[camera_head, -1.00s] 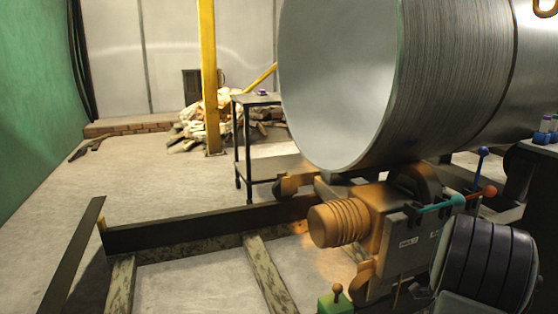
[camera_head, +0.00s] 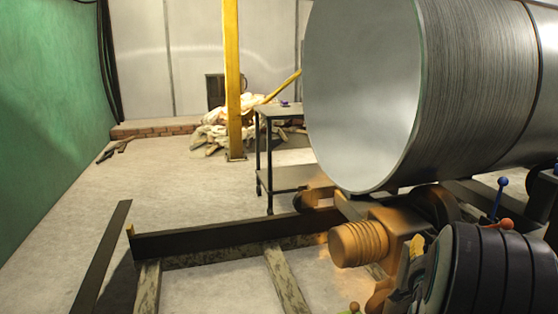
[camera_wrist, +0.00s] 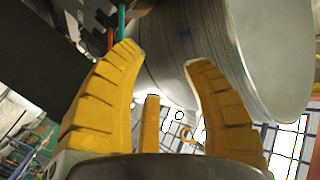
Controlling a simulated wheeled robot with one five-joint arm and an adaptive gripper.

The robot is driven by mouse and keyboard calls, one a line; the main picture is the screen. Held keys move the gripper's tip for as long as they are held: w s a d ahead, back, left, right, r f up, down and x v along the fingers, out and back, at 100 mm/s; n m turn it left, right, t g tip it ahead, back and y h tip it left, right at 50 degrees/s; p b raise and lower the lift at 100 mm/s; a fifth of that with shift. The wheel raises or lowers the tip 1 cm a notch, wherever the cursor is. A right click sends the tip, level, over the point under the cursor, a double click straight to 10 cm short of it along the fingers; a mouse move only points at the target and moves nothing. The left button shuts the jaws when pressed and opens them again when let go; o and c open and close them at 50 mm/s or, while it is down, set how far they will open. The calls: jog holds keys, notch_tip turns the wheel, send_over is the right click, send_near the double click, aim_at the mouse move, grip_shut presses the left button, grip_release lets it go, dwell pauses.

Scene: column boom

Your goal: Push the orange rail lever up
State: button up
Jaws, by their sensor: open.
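An orange-red knobbed lever (camera_head: 506,224) shows at the right of the head view, just above my dark arm, which hides its lower part. A blue-knobbed lever (camera_head: 502,184) stands upright behind it. My gripper shows in the wrist view (camera_wrist: 164,56) with its yellow fingers spread apart and nothing between the tips. In the head view only a bit of yellow finger (camera_head: 415,252) shows left of my arm, in front of the orange motor unit. A teal rod (camera_wrist: 122,20) shows beyond the left finger in the wrist view.
A large metal cylinder (camera_head: 362,95) rests above the orange ribbed motor (camera_head: 358,244). A dark rail frame (camera_head: 215,238) lies on the floor at left. A small orange knob (camera_head: 354,307) shows at the bottom edge. A cart (camera_head: 282,112) and a yellow post (camera_head: 233,80) stand behind.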

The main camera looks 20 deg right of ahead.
jog(key=w+a+r+n+g+y+p, duration=0.1)
jog(key=a+r+n+y+p, duration=0.3)
jog(key=a+r+p, duration=0.5)
jog(key=a+r+n+g+y+p, duration=0.1)
jog(key=a+r+n+y+p, duration=0.3)
jog(key=a+p, duration=0.55)
jog(key=s+a+r+n+g+y+p, duration=0.3)
jog(key=s+a+r+p, duration=0.3)
jog(key=a, duration=0.5)
notch_tip(320, 180, up, 2)
jog(key=shift+s+a+r+n+p, duration=0.15)
jog(key=shift+s+a+n+p, duration=0.2)
jog(key=shift+s, duration=0.1)
jog(key=shift+o, duration=0.2)
jog(key=s+a+r+n+g+p, duration=0.1)
jog(key=s+a+r+p, duration=0.1)
jog(key=s, duration=0.2)
jog(key=s+a+r+n+g+y+p, duration=0.1)
jog(key=s+a+r+n+p, duration=0.1)
jog(key=s+r+p, duration=0.1)
jog(key=shift+s+a+g+p, duration=0.3)
jog(key=shift+s+g, duration=0.1)
jog(key=shift+s, duration=0.25)
jog(key=shift+s+a+r, duration=0.1)
jog(key=shift+s+a, duration=0.05)
jog(key=shift+s, duration=0.4)
jog(key=shift+c, duration=0.2)
